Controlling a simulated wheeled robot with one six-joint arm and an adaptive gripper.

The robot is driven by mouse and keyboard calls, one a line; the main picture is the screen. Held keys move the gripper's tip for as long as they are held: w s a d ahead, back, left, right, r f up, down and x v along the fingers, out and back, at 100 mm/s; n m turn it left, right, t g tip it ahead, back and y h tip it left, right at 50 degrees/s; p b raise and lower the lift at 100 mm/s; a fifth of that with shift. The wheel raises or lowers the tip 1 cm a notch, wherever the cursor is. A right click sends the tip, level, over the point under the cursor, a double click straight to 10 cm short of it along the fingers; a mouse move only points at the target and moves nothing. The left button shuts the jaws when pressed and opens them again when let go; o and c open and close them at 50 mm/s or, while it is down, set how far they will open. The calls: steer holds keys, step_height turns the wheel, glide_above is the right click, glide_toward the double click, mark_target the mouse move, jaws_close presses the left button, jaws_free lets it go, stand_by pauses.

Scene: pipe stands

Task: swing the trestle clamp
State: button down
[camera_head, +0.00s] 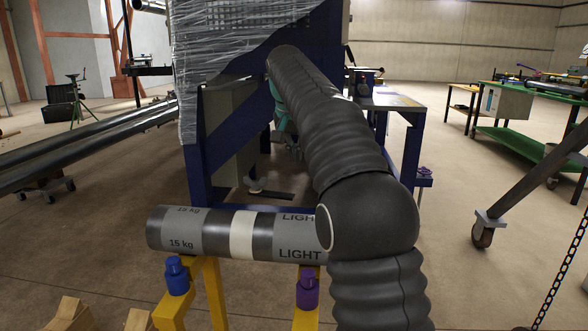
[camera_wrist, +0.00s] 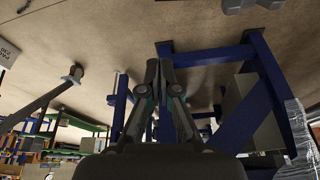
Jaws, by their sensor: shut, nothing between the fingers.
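A yellow trestle (camera_head: 212,292) stands at the front centre of the head view. A dark pipe with grey bands (camera_head: 243,236), printed "15 kg" and "LIGHT", lies level across its top. A blue cylindrical fitting (camera_head: 176,276) and a purple one (camera_head: 307,289) sit on the trestle's yellow posts. I cannot tell which part is the clamp. My gripper (camera_wrist: 159,63) shows in the wrist view with its fingers together and empty. In the head view my sleeved arm hides most of it, beyond the pipe. The wrist view shows neither the trestle nor the pipe.
A blue frame (camera_head: 196,150) with plastic wrapping stands behind the pipe. Long pipes (camera_head: 95,138) lie on a wheeled support at left. A blue workbench (camera_head: 412,150) and a green bench (camera_head: 515,140) are at right. A caster leg (camera_head: 482,234) and chain (camera_head: 562,265) stand front right.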

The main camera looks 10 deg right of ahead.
mark_target(271, 194)
steer(key=b+x, duration=0.3)
steer(key=x, duration=0.7)
steer(key=s+a, duration=0.1)
steer(key=s, duration=0.1)
steer(key=s+a+r, duration=0.1)
steer(key=shift+s+a+b, duration=0.1)
steer(key=shift+s+b, duration=0.3)
